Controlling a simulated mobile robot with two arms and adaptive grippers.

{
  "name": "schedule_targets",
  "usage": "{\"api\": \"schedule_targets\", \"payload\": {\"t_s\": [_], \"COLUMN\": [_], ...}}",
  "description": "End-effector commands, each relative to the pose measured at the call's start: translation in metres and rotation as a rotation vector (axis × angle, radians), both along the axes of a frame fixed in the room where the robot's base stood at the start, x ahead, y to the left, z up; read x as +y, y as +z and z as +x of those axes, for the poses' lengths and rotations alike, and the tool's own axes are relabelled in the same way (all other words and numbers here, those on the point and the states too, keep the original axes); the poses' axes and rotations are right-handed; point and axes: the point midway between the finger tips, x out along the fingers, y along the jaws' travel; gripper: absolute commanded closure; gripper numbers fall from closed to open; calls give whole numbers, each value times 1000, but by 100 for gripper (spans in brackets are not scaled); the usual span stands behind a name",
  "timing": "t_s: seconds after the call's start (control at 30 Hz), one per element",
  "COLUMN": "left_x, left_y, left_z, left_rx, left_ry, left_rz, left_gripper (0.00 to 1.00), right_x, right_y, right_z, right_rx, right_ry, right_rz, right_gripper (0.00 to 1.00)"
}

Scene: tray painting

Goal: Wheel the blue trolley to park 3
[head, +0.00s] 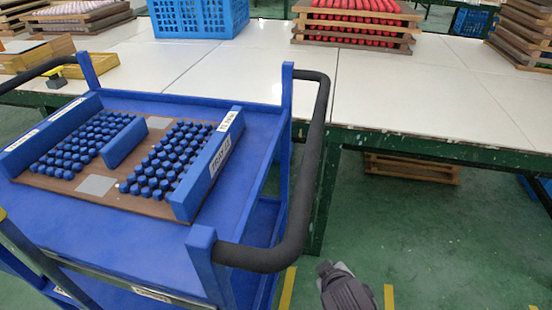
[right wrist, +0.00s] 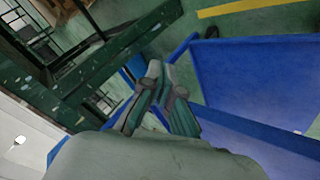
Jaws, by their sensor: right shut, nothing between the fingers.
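The blue trolley (head: 262,120) stands at the left in the head view, beside the long table. It has black curved handles, and its right-hand handle (head: 312,150) faces the open floor. On its top lies a brown tray (head: 97,185) with several blue pegs between blue side blocks. My right gripper (head: 335,269) is shut and empty, low at the right of the handle and apart from it. In the right wrist view its fingers (right wrist: 165,82) are together, with blue trolley panels (right wrist: 245,75) at the right. My left gripper is not in view. No park 3 label is readable.
The white-topped table (head: 420,95) with a green frame runs behind the trolley. It carries a blue crate (head: 198,18) and wooden racks with red items (head: 352,22). Green floor (head: 450,240) is open at the right, with yellow floor marks (head: 389,297). A pallet (head: 412,168) lies under the table.

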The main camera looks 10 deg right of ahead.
Motion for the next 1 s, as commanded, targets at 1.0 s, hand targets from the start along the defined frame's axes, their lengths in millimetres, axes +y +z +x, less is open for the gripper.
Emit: {"api": "schedule_targets", "payload": {"t_s": [1.0], "left_x": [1], "left_y": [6], "left_z": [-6], "left_rx": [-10], "left_ry": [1], "left_rz": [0], "left_gripper": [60], "right_x": [125], "right_y": [157], "right_z": [260], "right_rx": [-645], "right_ry": [506], "right_rz": [-891], "right_gripper": [100]}}
